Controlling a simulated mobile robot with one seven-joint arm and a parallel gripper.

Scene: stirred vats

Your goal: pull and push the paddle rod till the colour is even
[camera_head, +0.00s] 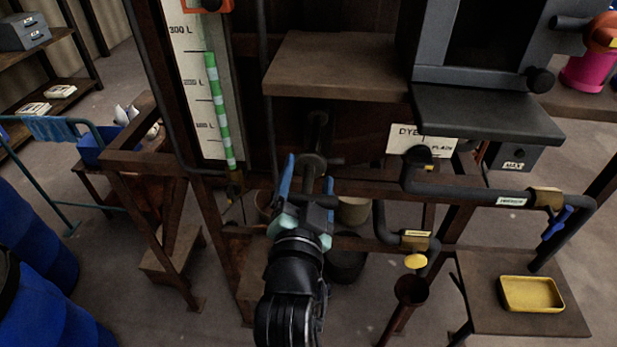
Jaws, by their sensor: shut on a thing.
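My gripper (308,185) is in the middle of the head view, with its blue fingers on either side of a dark rod (316,145). It is shut on the paddle rod, which runs away from me toward the dark front under a brown shelf. A short crosspiece shows on the rod at the fingers. The paddle and the liquid in the vat are hidden, so the colour cannot be seen. A sight gauge (221,115) with green and white bands stands to the left, beside a litre scale (195,80).
A brown shelf (335,65) juts out above my gripper. To the right are a dye sign (422,140), dark pipes with a blue-handled valve (556,224), and a small table with a yellow tray (531,294). Blue barrels (40,300) stand at lower left.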

